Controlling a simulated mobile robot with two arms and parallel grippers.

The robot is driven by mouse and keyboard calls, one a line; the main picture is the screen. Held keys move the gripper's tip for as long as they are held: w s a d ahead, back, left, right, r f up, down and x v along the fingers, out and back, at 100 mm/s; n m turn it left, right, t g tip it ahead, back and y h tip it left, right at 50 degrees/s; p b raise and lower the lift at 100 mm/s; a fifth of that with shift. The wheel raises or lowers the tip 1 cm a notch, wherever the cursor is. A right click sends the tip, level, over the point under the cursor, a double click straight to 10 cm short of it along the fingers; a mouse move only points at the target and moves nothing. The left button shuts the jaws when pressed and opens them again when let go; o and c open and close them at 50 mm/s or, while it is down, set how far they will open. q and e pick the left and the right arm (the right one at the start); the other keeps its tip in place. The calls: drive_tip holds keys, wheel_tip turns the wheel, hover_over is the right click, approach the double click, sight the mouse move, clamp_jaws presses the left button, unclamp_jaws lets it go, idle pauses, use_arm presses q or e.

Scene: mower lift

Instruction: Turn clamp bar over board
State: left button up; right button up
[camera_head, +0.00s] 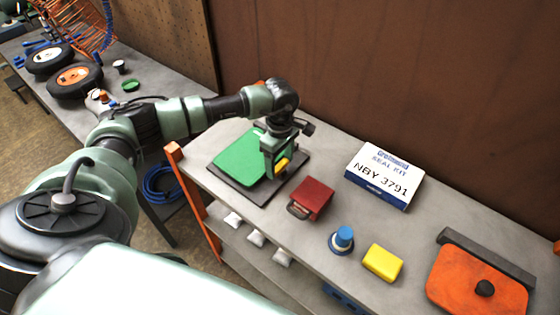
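A green board (238,157) lies on a dark base plate (247,190) at the left end of the grey bench. My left gripper (277,165) points down over the right edge of the board. A small yellow piece (282,163) shows at its fingertips; it may be part of the clamp bar, but the gripper hides most of it. I cannot tell whether the fingers are shut on it. The rest of the clamp bar cannot be made out. My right gripper is not in view.
On the bench (310,240) stand a red block (312,198), a white seal kit box (384,182), a blue knob (343,238), a yellow block (382,262) and an orange plate (470,278) with a black knob. A brown wall rises behind.

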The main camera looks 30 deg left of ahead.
use_arm(q)
drive_tip(key=shift+c, duration=0.7)
drive_tip(key=shift+f+n+b, duration=0.2)
drive_tip(key=shift+n+b, duration=1.2)
drive_tip(key=shift+b, duration=0.05)
drive_tip(key=n+b, duration=0.4)
drive_tip(key=n, duration=0.1)
drive_tip(key=n+b, duration=0.3)
drive_tip(key=n, duration=0.2)
drive_tip(key=shift+r+n, duration=0.15)
drive_tip(key=shift+n, duration=0.25)
drive_tip(key=n+b, duration=0.1)
drive_tip(key=n, duration=0.3)
drive_tip(key=shift+r+b, duration=0.1)
drive_tip(key=shift+b, duration=0.2)
drive_tip(key=shift+n, duration=0.3)
drive_tip(key=o, duration=1.4)
drive_tip(key=shift+c, duration=0.2)
